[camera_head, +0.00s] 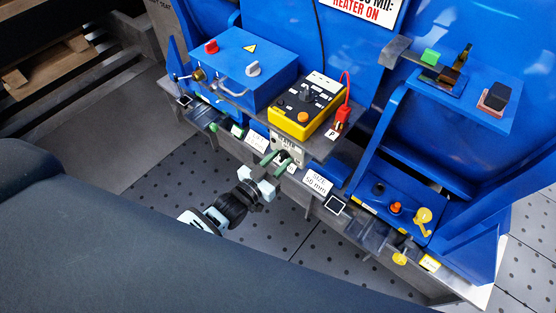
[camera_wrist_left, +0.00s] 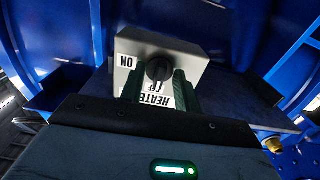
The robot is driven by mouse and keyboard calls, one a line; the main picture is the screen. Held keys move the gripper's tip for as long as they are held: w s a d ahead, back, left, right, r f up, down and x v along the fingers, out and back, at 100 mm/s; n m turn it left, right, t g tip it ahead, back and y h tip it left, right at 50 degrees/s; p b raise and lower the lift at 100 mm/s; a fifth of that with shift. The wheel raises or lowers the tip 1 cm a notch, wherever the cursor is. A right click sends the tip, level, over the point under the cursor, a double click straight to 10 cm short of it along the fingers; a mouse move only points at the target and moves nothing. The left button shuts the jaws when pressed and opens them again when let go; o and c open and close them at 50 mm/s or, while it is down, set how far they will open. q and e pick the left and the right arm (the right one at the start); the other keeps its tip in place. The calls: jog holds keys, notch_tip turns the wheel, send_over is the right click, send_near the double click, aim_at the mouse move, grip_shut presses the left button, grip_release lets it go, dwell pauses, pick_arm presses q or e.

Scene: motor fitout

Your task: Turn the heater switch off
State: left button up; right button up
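The heater switch is a light grey box (camera_wrist_left: 190,60) with a round black knob (camera_wrist_left: 158,69) on its front. In the wrist view an ON label is to the left of the knob and a HEATER label is below it, partly covered by the fingers. I cannot clearly tell which way the knob points. The box (camera_head: 287,148) also shows in the head view, at the front edge of the bench. My left gripper (camera_head: 279,162) is right in front of it. Its green fingers (camera_wrist_left: 158,88) are apart, one on each side of the knob, with no clear grip on it. My right gripper is out of view.
Above the switch stand a yellow and black meter (camera_head: 305,105) with a red clamp (camera_head: 342,116) and a blue box (camera_head: 240,68). A SIZE 50 mm card (camera_head: 316,182) hangs to the right. A blue panel with knobs (camera_head: 395,207) is further right. Open floor lies below.

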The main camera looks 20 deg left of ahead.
pick_arm(q)
jog(key=v, duration=0.7)
jog(key=shift+s+a, duration=0.15)
jog(key=shift+s, duration=0.2)
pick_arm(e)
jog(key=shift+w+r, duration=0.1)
pick_arm(q)
jog(key=shift+r, duration=0.1)
